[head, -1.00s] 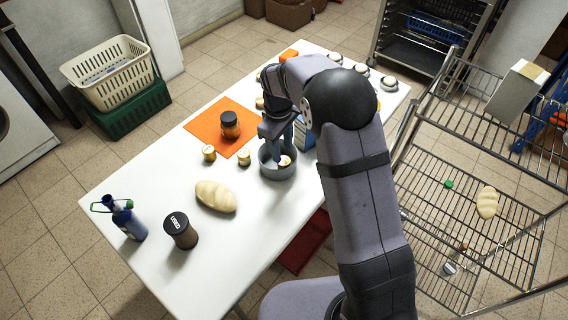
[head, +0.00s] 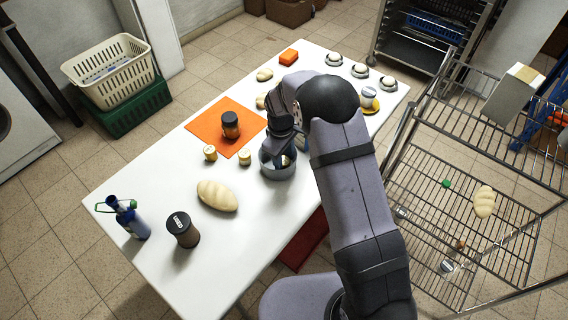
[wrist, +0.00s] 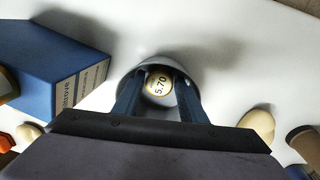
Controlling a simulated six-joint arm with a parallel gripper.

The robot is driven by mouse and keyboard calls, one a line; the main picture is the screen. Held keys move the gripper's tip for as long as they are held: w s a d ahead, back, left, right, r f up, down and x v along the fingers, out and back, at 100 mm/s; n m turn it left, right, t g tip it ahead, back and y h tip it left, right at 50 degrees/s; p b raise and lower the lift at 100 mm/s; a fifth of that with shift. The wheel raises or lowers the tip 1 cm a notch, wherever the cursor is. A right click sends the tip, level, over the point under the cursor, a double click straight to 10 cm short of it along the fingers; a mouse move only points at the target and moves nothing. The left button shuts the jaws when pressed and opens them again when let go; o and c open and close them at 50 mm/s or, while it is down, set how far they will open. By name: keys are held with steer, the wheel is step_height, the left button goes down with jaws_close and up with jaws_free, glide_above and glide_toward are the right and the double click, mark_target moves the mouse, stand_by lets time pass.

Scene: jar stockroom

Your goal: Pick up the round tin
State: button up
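A grey, round, open-topped tin or pot (head: 278,174) stands on the white table, and its wall shows in the wrist view (wrist: 150,66). Inside it is a small round piece with a white, gold-rimmed top reading 5.70 (wrist: 159,84). I cannot tell for certain which of these two the task calls the round tin. My gripper (wrist: 158,92) points down into the grey container. Its two blue fingers are apart, one on each side of the white-topped piece. I cannot see whether they touch it. In the head view my gripper (head: 280,154) is partly hidden by my arm.
A blue box (wrist: 60,70) stands close beside the container. Two small jars (head: 244,158) (head: 210,153) and a bread loaf (head: 217,195) are near it. A dark-lidded jar (head: 231,125) stands on the orange mat (head: 205,121). A brown jar (head: 183,230) and a blue bottle (head: 130,218) stand at the front left.

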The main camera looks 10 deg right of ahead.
mark_target(284, 161)
steer(key=shift+c, duration=0.7)
steer(key=c, duration=0.6)
steer(key=shift+r, duration=0.1)
step_height(284, 161, up, 10)
steer(key=b, duration=0.2)
steer(key=shift+n, duration=0.4)
steer(key=shift+w+a+f+p, duration=0.2)
steer(key=shift+a+f, duration=0.1)
steer(key=shift+f, duration=0.75)
steer(key=shift+w+a+f+p, duration=0.1)
steer(key=shift+w+a+f, duration=0.15)
steer(key=shift+f, duration=0.85)
steer(key=shift+w+a+f+p, duration=0.15)
steer(key=shift+a+f, duration=0.15)
steer(key=shift+f, duration=0.75)
